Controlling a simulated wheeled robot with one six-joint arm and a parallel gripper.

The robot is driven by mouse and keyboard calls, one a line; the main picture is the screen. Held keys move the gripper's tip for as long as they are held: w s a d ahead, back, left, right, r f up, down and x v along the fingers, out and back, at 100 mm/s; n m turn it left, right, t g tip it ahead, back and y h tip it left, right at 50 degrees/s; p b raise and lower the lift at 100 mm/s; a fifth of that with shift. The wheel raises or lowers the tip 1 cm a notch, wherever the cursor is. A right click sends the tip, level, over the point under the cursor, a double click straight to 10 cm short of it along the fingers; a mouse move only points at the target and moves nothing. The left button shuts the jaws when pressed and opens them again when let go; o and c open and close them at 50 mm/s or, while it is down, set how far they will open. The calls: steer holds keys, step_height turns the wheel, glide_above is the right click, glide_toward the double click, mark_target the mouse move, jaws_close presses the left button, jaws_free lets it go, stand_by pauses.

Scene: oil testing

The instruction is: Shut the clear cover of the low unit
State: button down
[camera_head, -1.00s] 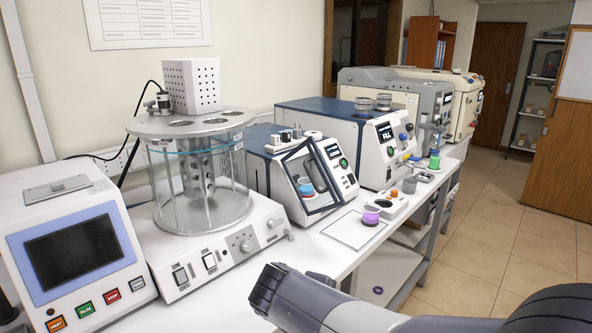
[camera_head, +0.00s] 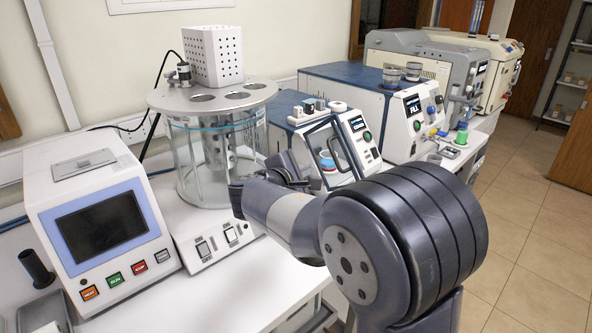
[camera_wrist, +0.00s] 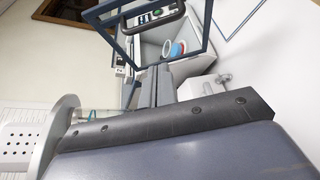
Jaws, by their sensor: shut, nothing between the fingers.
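The low unit (camera_head: 290,108) is a blue-and-white box in the middle of the bench in the head view. Its dark-framed clear cover (camera_head: 333,150) stands swung open at its front, with a dark handle. The cover's frame also shows at the top of the wrist view (camera_wrist: 204,28). Behind it, a blue-and-red cup (camera_wrist: 175,50) sits in the pale chamber. My gripper (camera_head: 287,165) is left of the cover, beside the unit's front. In the wrist view its shut, empty fingers (camera_wrist: 157,72) point toward the chamber, below the frame. Whether they touch the cover I cannot tell.
A glass bath (camera_head: 205,160) with a perforated box on top stands close left of my gripper. A screen unit (camera_head: 100,225) is at the far left. A taller blue-and-white machine (camera_head: 350,100) stands to the right. My arm hides the bench front.

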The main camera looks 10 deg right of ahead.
steer(key=w+d+p, duration=0.1)
steer(key=w+d, duration=0.2)
steer(key=d, duration=0.2)
steer(key=shift+d+r, duration=0.15)
steer(key=shift+w, duration=0.1)
steer(key=shift+p, duration=0.3)
